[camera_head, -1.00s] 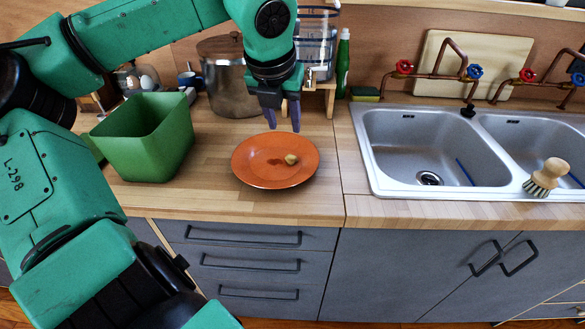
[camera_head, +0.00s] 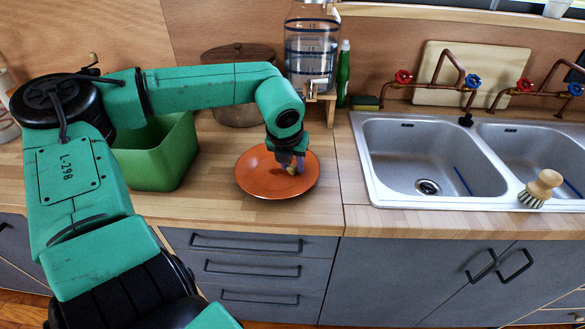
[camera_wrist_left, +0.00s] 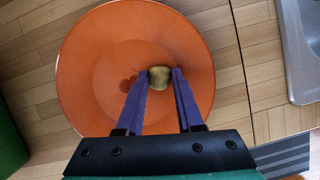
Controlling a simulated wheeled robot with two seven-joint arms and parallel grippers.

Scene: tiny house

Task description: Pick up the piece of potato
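The piece of potato (camera_wrist_left: 159,77) is small, round and yellowish-brown. It lies on the orange plate (camera_wrist_left: 95,65), right of the plate's middle in the left wrist view. The plate also shows on the counter in the head view (camera_head: 258,182). My left gripper (camera_wrist_left: 161,75) points down over the plate, with its two purple fingers apart, one on each side of the potato. I cannot tell whether the fingertips touch it. In the head view my left gripper (camera_head: 293,168) partly covers the potato. My right gripper is not in view.
A green bin (camera_head: 158,172) stands left of the plate, partly behind my arm. A brown pot (camera_head: 236,62) and a glass water dispenser (camera_head: 311,45) stand behind. The double sink (camera_head: 428,187) is to the right, with a brush (camera_head: 540,190) on its edge.

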